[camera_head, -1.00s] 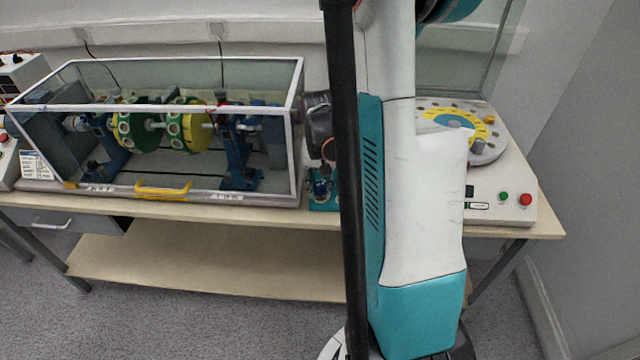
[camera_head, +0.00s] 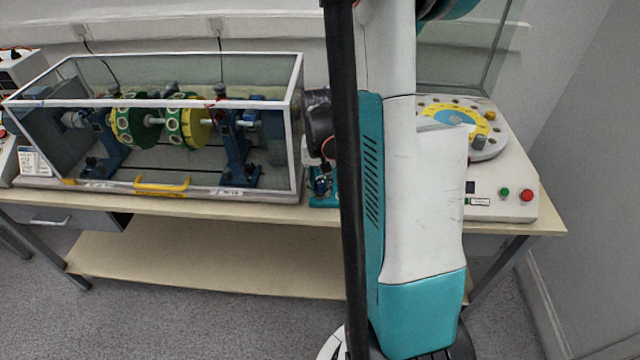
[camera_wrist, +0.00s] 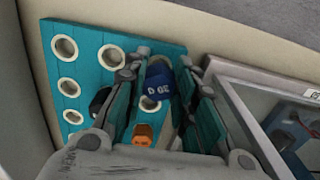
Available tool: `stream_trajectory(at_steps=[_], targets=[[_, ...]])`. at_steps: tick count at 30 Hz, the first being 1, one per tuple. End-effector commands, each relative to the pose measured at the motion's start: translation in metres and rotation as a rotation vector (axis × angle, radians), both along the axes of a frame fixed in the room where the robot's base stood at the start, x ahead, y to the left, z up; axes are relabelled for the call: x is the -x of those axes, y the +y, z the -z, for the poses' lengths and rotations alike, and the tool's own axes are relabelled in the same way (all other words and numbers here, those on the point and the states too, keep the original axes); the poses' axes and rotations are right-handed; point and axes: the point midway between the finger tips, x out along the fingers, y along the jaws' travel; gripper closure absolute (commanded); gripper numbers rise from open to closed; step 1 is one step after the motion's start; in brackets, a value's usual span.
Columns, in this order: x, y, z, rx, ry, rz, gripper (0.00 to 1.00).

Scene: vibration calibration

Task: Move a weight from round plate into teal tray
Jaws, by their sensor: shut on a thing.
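My gripper (camera_wrist: 160,95) is shut on a blue weight (camera_wrist: 158,80) with white lettering that seems to read 20 G. The gripper and weight are over the right part of the teal tray (camera_wrist: 82,42), which has several pale-rimmed round holes. I cannot tell whether the weight touches the tray. In the head view a small part of the teal tray (camera_head: 322,202) shows beside my dark column, which hides much of the gripper. The round plate (camera_head: 488,150), with a yellow ring and blue centre, is at the right; a grey weight (camera_head: 478,142) stands on it.
An orange piece (camera_wrist: 142,133) and a dark piece (camera_wrist: 98,101) show near my fingers. A clear-walled case (camera_head: 299,150) with a rotor rig stands directly beside the tray. The plate's white base (camera_head: 510,185) has green and red buttons. The bench (camera_head: 270,213) edge runs along the front.

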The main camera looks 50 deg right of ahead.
Motion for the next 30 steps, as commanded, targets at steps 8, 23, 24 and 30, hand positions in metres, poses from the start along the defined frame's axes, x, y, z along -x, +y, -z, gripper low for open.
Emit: stream_trajectory(at_steps=[8, 23, 24, 30], targets=[[0.000, 0.000, 0.002, 0.000, 0.000, 0.000, 0.91], [0.000, 0.000, 0.008, 0.000, 0.000, 0.000, 0.91], [0.000, 0.000, 0.009, 0.000, 0.000, 0.000, 0.91], [0.000, 0.000, 0.011, 0.000, 0.000, 0.000, 0.91]])
